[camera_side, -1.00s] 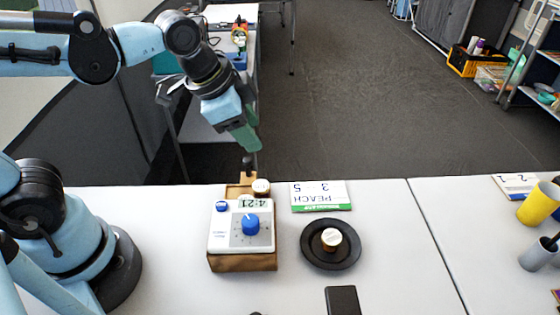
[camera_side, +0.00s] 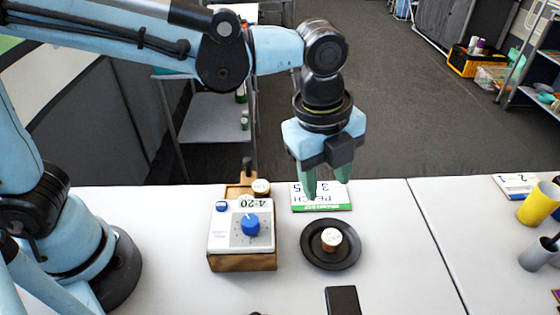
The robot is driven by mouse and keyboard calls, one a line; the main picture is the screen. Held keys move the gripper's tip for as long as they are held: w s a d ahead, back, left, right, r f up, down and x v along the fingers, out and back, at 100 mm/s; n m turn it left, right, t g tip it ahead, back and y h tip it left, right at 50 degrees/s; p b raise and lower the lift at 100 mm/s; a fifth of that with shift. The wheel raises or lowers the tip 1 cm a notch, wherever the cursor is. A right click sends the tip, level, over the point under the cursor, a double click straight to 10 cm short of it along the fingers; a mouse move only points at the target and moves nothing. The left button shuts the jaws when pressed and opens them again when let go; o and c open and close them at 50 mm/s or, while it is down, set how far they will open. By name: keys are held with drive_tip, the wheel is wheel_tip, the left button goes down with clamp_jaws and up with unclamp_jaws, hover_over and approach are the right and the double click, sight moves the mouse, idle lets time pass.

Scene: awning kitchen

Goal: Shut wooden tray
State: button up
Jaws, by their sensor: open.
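The wooden tray (camera_side: 233,190) sticks out from the far side of a brown wooden box (camera_side: 243,263) topped by a white timer panel (camera_side: 228,238). A dark knob (camera_side: 247,164) stands at the tray's far end. A small round wood-topped piece (camera_side: 261,187) is at the tray's right side; I cannot tell whether it is inside. My gripper (camera_side: 327,188) is open and empty, pointing down, to the right of the tray and apart from it. Its fingers overlap the white and green card in the picture.
The white and green card (camera_side: 322,206) lies right of the box. A black plate (camera_side: 312,261) holds a small round piece (camera_side: 331,239). A black slab (camera_side: 342,301) lies at the front. A yellow cup (camera_side: 538,206) and grey cup (camera_side: 538,256) stand far right. The table between is clear.

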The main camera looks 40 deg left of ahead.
drive_tip(key=shift+s+d+f+m, duration=0.15)
drive_tip(key=shift+d+m, duration=0.35)
drive_tip(key=shift+d, duration=0.05)
drive_tip(key=shift+s+d+f+m, duration=0.1)
drive_tip(key=shift+d+f+m, duration=0.05)
drive_tip(key=shift+d+m, duration=0.4)
wheel_tip(320, 180, up, 2)
drive_tip(key=r+n+g, duration=0.1)
drive_tip(key=n, duration=2.4)
hover_over(247, 159)
drive_tip(key=shift+m+y, duration=0.25)
drive_tip(key=shift+y, duration=0.15)
wheel_tip(247, 159, down, 12)
drive_tip(key=shift+f, duration=0.2)
clamp_jaws()
